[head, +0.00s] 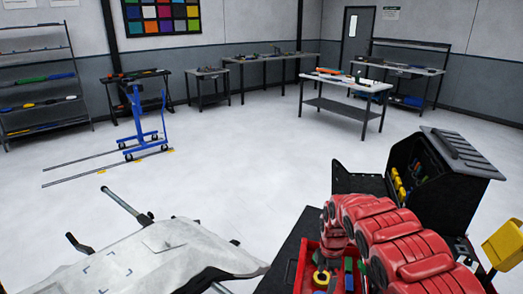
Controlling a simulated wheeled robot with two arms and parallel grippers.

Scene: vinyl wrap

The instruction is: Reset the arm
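My red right arm (405,240) comes in from the lower right, arches over and bends down to a red tray (301,268). Its end is over the left part of the tray, beside a yellow ring-shaped item (321,277). The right gripper's fingers are too small and too hidden to tell open from shut, or whether they touch anything. My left arm and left gripper are not in view.
Green and blue items (348,272) lie in the tray. A black case (440,170) stands open just behind my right arm. A pale grey panel (165,255) on a stand fills the lower left. A blue wheeled frame (140,120) stands farther back. The middle floor is clear.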

